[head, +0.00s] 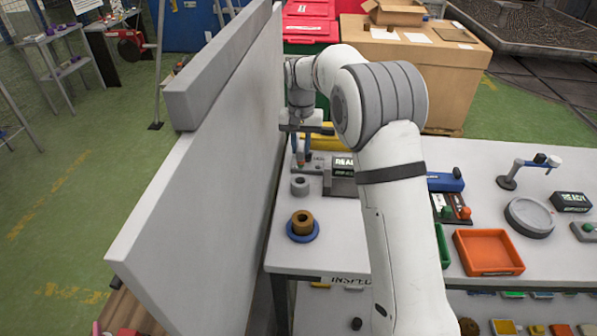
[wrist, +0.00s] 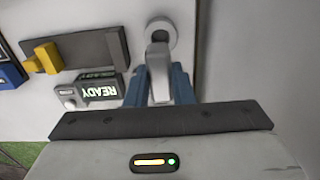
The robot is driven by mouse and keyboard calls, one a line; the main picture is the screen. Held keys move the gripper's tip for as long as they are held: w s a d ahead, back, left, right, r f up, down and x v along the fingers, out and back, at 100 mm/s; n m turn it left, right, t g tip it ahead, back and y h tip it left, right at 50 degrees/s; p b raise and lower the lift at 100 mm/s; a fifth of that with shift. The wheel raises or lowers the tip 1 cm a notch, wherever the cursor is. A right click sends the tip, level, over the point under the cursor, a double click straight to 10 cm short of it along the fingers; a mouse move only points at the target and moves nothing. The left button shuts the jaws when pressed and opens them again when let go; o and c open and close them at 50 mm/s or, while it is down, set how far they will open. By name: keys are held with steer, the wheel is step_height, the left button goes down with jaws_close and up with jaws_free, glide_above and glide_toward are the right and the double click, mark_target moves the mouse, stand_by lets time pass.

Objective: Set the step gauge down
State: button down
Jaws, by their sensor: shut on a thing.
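My gripper (wrist: 158,85) shows in the wrist view with its two blue fingers shut on a light grey piece, which I take to be the step gauge (wrist: 158,68). The piece points away from the palm, and its far end appears just short of a grey ring (wrist: 160,28); I cannot tell whether they touch. In the head view my gripper (head: 300,148) hangs fingers-down over the table's left end, behind the grey ring (head: 300,185). The gauge is hardly made out there.
A tall pale wall (head: 215,170) stands close to the left. A READY display (head: 343,163) and a dark block (wrist: 90,47) with a yellow part (wrist: 42,57) lie close by. A brown ring on a blue disc (head: 302,236) stands nearer the front. An orange tray (head: 488,252) is farther right.

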mark_target(300, 166)
steer(key=shift+s+f+p, duration=0.1)
steer(key=shift+f+p, duration=0.45)
steer(key=shift+f, duration=3.4)
steer(key=c, duration=1.3)
jaws_free()
steer(key=shift+o, duration=0.2)
